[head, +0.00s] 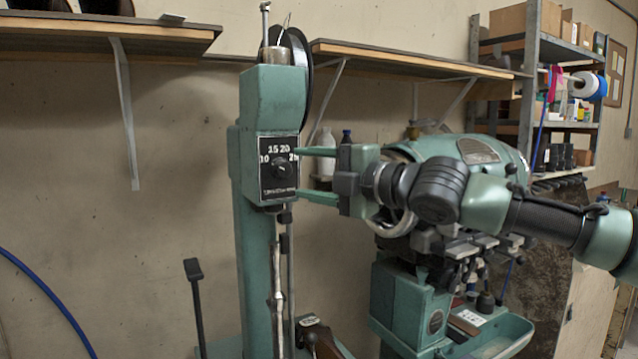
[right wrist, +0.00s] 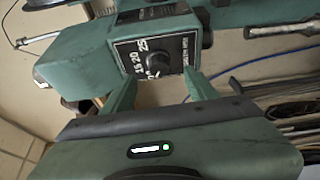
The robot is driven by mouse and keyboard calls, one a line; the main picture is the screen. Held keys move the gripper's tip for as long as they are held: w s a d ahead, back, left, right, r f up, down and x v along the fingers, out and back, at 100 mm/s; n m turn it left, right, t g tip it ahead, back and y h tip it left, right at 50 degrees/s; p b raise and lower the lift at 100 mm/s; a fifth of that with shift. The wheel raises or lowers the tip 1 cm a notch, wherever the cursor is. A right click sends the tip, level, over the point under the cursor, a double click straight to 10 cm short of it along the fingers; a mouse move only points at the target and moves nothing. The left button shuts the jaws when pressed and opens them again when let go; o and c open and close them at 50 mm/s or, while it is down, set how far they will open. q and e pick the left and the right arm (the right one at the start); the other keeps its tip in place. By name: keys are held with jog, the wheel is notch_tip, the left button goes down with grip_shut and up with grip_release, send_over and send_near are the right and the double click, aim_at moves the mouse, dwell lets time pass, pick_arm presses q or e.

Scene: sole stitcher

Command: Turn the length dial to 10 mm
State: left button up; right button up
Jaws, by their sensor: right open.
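The length dial (head: 277,170) is a dark round knob on a black plate on the front of the green stitcher (head: 275,92). White numbers 10, 15, 20 and 25 arc over the knob from left to right. Which number the knob points to is too small to tell. My right gripper (head: 298,173) comes from the right and is open, its two green fingers one above the other just right of the plate. In the right wrist view the dial (right wrist: 158,64) lies between and beyond the fingertips (right wrist: 160,75), with no contact visible. My left gripper is not in view.
A wooden shelf (head: 400,62) on brackets runs behind the stitcher. Another green machine (head: 400,305) stands behind my right arm. A metal rack (head: 540,90) with boxes and spools is at the back right. A black lever (head: 196,290) rises left of the column.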

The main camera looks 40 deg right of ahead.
jog(key=s, duration=0.2)
jog(key=shift+s+d+p, duration=0.1)
jog(key=shift+s+p, duration=0.2)
dwell(0.3)
